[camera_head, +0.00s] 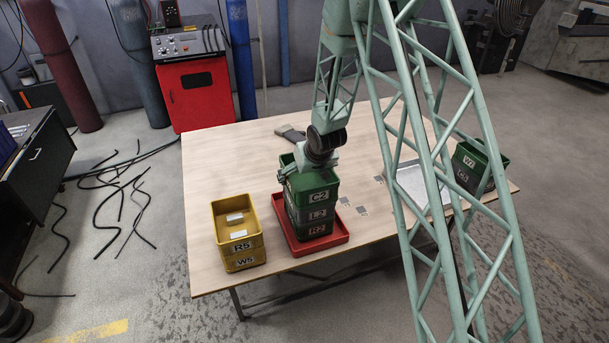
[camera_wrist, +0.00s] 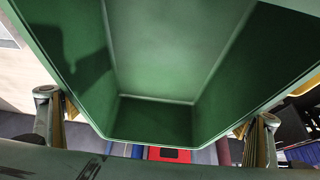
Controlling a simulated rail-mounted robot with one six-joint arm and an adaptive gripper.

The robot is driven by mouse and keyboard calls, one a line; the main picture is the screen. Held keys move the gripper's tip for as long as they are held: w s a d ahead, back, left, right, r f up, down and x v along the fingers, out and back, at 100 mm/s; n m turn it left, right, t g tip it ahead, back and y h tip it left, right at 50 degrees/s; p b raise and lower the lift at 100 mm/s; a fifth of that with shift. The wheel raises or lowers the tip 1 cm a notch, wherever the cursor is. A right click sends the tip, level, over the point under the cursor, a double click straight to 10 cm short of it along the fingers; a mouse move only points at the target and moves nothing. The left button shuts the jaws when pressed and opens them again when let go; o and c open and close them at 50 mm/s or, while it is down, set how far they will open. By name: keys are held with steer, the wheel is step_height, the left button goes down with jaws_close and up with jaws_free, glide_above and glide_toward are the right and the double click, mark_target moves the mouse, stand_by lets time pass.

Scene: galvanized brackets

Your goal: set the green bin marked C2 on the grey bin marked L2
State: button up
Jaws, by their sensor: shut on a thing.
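The green bin marked C2 (camera_head: 318,184) is at the top of a stack in the head view, upright and lined up over the bin marked L2 (camera_head: 302,214). L2 looks dark grey-green and sits on a bin marked R2 (camera_head: 300,230). I cannot tell whether C2 touches L2 or hangs just above it. My gripper (camera_head: 299,164) is at the rear left of C2 and shut on it. In the wrist view, the inside of C2 (camera_wrist: 160,50) fills most of the picture and looks empty; finger parts show at both sides.
The stack stands in a red tray (camera_head: 337,240) on a wooden table (camera_head: 230,155). A yellow bin marked R5 (camera_head: 226,210) holds metal pieces, on yellow W5 (camera_head: 245,266), left. Flat metal brackets (camera_head: 362,211) lie right of the tray. Green bins (camera_head: 468,165) stand far right.

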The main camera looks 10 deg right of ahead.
steer(key=shift+w+d+f+p, duration=0.1)
steer(key=shift+w+d+p, duration=0.1)
steer(key=shift+w, duration=0.55)
steer(key=shift+w+d+f+p, duration=0.1)
steer(key=shift+w+d, duration=0.1)
steer(key=shift+w, duration=0.6)
steer(key=shift+w+d+p, duration=0.15)
steer(key=shift+w+d, duration=0.05)
steer(key=shift+w, duration=0.55)
steer(key=shift+f, duration=0.1)
steer(key=shift+f, duration=1.65)
steer(key=shift+f+b, duration=0.6)
steer(key=o, duration=0.8)
steer(key=shift+r, duration=0.1)
